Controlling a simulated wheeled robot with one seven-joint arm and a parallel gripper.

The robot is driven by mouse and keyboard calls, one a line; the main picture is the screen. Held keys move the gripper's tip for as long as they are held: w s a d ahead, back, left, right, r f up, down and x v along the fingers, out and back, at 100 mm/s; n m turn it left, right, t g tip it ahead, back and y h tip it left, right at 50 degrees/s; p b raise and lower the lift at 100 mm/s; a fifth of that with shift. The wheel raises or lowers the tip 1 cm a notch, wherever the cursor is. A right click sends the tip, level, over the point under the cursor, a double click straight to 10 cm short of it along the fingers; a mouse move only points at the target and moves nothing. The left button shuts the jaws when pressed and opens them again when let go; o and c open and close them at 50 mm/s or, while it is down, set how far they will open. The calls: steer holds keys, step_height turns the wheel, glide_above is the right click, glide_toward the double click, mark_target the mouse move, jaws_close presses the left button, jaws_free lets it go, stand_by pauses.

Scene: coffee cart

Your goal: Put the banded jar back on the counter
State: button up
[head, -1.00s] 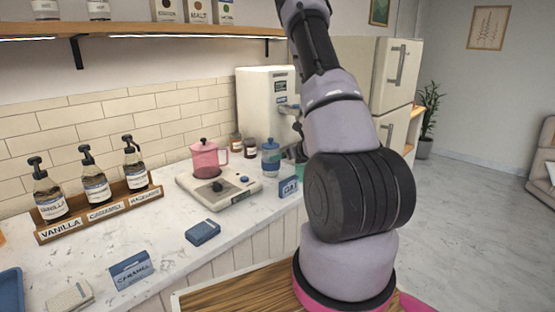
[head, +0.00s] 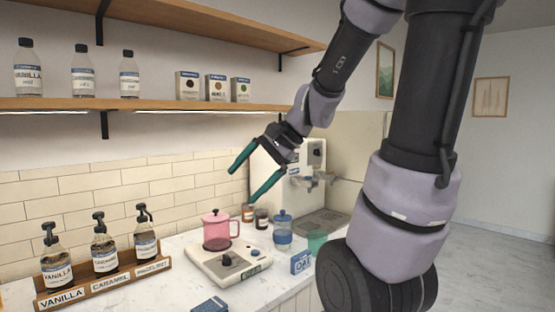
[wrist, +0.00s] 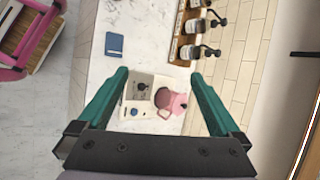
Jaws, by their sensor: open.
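The banded jar (head: 283,229), clear with a blue lid and a blue band, stands upright on the white marble counter (head: 190,290), right of the scale with the pink pot. My gripper (head: 241,186) has teal fingers and is open and empty. It is in the air in front of the tiled wall, above and left of the jar in the head view. In the wrist view my gripper (wrist: 160,73) frames the pink pot (wrist: 170,100) below; I cannot make out the jar there.
The pink pot (head: 217,231) sits on a scale (head: 232,266). Two small dark jars stand behind it. A blue OAT sign (head: 301,262) and a green cup (head: 317,241) are near the jar. A coffee machine (head: 275,165) stands behind. Syrup bottles fill a left rack; shelves hang above.

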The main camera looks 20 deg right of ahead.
steer(key=s+d+r+n+t+h, duration=0.2)
steer(key=s+d+r+n+h, duration=0.2)
steer(key=s+n, duration=0.3)
steer(key=shift+d+r+t+h, duration=0.2)
steer(key=shift+r+t+h, duration=0.2)
steer(key=shift+r+h, duration=0.35)
steer(key=shift+s, duration=0.1)
stand_by(0.4)
